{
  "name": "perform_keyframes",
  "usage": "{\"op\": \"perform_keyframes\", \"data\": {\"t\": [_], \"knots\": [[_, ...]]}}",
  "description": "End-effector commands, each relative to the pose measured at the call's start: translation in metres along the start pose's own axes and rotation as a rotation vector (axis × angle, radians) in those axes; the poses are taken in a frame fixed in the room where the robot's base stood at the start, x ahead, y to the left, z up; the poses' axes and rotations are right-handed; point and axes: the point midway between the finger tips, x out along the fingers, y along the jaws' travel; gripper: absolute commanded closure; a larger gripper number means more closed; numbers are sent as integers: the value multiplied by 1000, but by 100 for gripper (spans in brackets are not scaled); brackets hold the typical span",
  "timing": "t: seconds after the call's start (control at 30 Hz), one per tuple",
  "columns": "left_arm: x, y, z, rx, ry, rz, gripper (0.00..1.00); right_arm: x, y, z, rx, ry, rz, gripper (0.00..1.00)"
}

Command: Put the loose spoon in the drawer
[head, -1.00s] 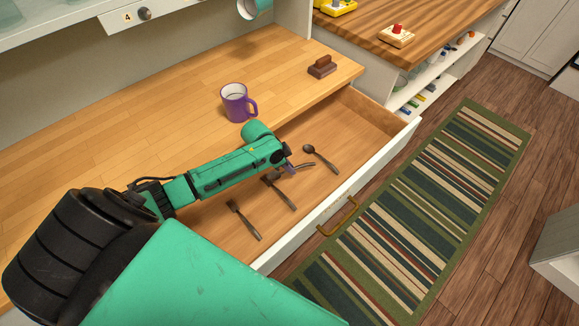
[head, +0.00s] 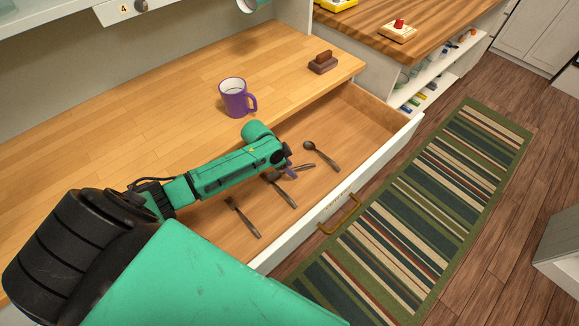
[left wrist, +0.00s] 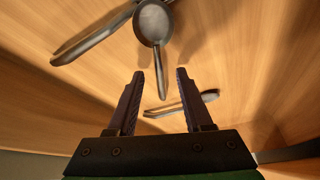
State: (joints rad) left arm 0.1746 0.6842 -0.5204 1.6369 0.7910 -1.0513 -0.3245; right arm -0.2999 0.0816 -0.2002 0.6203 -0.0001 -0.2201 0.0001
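The wooden drawer (head: 350,120) is pulled open below the counter. My left gripper (head: 290,172) is inside it, low over the cutlery, and its two fingers stand apart in the left wrist view (left wrist: 160,74). A metal utensil, seemingly the loose spoon (head: 303,167), lies beside the fingertips in the drawer; part of it is hidden by my gripper. In the left wrist view a thin utensil (left wrist: 185,103) shows in the finger gap and past the right finger, not gripped. A spoon (head: 321,156), another utensil (head: 282,191) and a fork (head: 242,217) lie around it.
A purple mug (head: 234,98) and a brown block-like object (head: 323,62) stand on the counter (head: 165,110) behind the drawer. The drawer front has a brass handle (head: 340,215). A striped rug (head: 430,200) covers the floor beyond.

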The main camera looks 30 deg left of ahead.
Motion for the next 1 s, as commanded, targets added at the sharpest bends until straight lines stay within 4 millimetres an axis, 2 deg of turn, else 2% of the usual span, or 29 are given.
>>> {"op": "perform_keyframes", "data": {"t": [0.17, 0.27, 0.37, 0.6, 0.7, 0.83, 1.0], "knots": [[-4, 0, 0, 0, 0, -1, 49, -1, 0, 0, 1, 1, 1, 54], [-16, -1, 0, -1, 0, -1, 49, -3, 0, -1, 1, 1, 1, 54], [-40, -1, 1, 3, -2, -3, 49, -6, 1, -1, 1, 1, 1, 54], [-110, -1, 1, 3, -4, -3, 49, -11, 1, -2, 1, 1, 1, 54], [-131, 0, 1, 1, -4, -1, 49, -13, 0, -2, 1, 1, 0, 54], [-144, 1, 0, 1, -2, 1, 49, -14, 0, -2, 1, 1, 0, 54], [-146, 0, 0, 0, 0, 0, 49, -13, 0, -2, 1, 1, 0, 54]]}}
